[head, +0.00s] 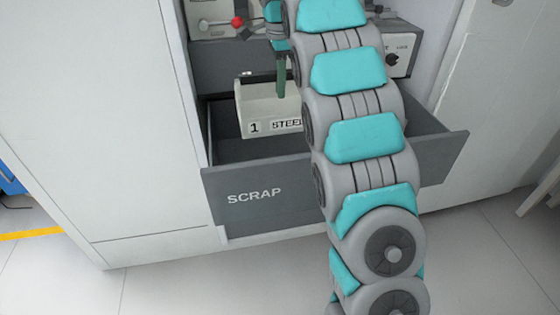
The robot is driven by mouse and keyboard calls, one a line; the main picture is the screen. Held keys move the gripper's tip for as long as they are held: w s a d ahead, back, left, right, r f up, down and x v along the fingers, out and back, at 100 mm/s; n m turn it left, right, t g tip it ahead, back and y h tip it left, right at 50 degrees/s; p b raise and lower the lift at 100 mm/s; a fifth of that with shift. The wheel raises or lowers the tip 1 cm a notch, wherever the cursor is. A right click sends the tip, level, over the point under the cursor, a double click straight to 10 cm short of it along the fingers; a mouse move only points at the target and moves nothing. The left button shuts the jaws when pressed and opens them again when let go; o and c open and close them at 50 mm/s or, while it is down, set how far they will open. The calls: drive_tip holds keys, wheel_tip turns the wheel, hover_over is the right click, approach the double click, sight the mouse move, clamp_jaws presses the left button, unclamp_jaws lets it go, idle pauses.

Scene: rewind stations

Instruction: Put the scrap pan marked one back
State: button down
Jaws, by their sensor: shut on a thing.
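The scrap pan (253,106) is a beige box labelled "1 STEEL" on its front. It hangs upright, partly over and inside the open drawer marked SCRAP (255,212). My gripper (281,85) reaches down from above and is shut on the pan's wall, with a green finger showing at the pan. My arm hides the right part of the pan and the middle of the drawer. I cannot tell whether the pan's base touches the drawer floor.
A grey machine with a red knob (238,22) stands on the shelf above the drawer. A device with a black dial (392,60) sits to its right. White cabinet panels (100,110) flank the left. Floor in front is clear, with a yellow line (30,233) at left.

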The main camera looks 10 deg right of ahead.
sight(280, 113)
wheel_tip(280, 113, down, 4)
drive_tip(key=b, duration=0.3)
drive_tip(key=shift+r, duration=0.2)
drive_tip(key=shift+f, duration=0.1)
wheel_tip(280, 113, down, 14)
drive_tip(key=shift+r+p, duration=0.15)
drive_tip(key=shift+p, duration=0.45)
drive_tip(key=c, duration=0.8)
unclamp_jaws()
drive_tip(key=shift+c, duration=0.2)
drive_tip(key=shift+f+b, duration=0.3)
wheel_tip(280, 113, up, 8)
drive_tip(key=shift+s+a, duration=0.25)
drive_tip(key=shift+s, duration=0.1)
